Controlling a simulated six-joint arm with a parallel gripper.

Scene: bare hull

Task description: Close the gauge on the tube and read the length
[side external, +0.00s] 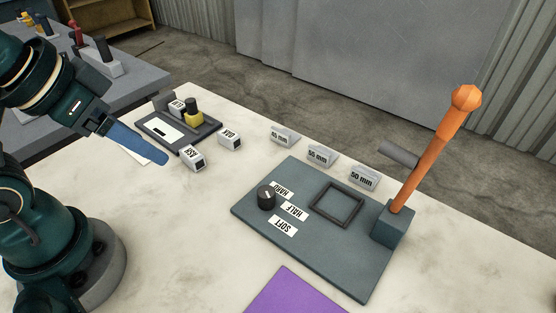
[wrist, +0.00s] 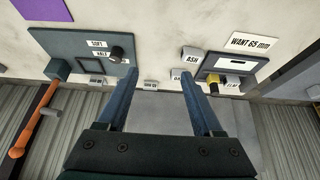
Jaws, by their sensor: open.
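A dark tray-like fixture (side external: 206,130), which may be the gauge, lies at the table's back left. I cannot pick out a separate tube. A grey cylinder (side external: 398,153) sticks out beside the orange lever (side external: 437,140). My gripper (side external: 158,155) is above the table, left of the fixture in the side view. In the wrist view its blue fingers (wrist: 160,70) are apart, with nothing between them.
Label blocks reading ASH (side external: 192,158) and OAK (side external: 230,140) stand by the fixture. Several millimetre-marked blocks (side external: 320,155) line the back. A grey-green plate (side external: 340,255) bears a knob (side external: 266,197) and square frame. A card reads WANT 65 mm (wrist: 250,42).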

